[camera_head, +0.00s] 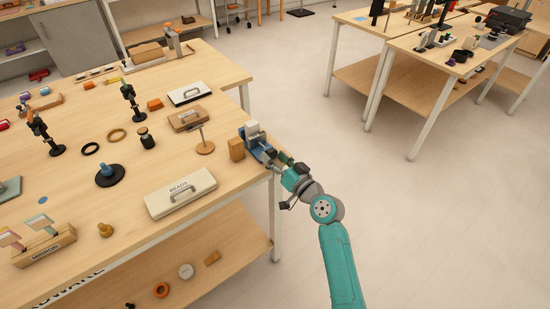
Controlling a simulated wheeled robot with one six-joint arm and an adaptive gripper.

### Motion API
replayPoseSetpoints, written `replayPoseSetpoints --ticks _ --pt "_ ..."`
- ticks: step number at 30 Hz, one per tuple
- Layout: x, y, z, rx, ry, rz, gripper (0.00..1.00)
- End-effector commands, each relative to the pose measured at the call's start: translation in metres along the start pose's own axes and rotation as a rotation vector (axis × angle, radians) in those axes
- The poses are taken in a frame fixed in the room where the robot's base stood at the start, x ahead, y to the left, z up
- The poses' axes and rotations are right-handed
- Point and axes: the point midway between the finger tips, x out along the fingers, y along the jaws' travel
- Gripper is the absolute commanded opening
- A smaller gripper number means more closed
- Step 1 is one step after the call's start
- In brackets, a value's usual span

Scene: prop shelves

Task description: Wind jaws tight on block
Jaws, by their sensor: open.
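A small blue vise (256,141) stands at the right edge of the near wooden table. A pale grey-white block (252,127) shows at its top; I cannot tell how closely the jaws meet it. My gripper (268,156) is at the near right side of the vise, at the table's edge. It is open. My wrist and fingers overlap the vise's near side, so its handle and screw are not clear. At this size I cannot tell whether my fingers touch the vise.
A tan wooden block (236,149) stands just left of the vise. Floor (430,220) to the right is clear up to another table (425,50).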

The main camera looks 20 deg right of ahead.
Motion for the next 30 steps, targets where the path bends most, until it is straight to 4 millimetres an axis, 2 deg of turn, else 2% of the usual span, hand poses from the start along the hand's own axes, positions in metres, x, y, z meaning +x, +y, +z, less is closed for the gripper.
replayPoseSetpoints --ticks 5,15,21,25,30 --pt "-0.013 0.001 0.001 0.000 0.000 0.002 0.67" --pt "-0.078 0.002 0.001 0.001 0.000 0.004 0.67" --pt "-0.107 0.001 0.001 0.001 0.000 0.002 0.67" --pt "-0.117 0.001 0.000 0.000 0.000 0.002 0.67" --pt "-0.120 0.000 0.000 0.000 0.000 0.001 0.67"
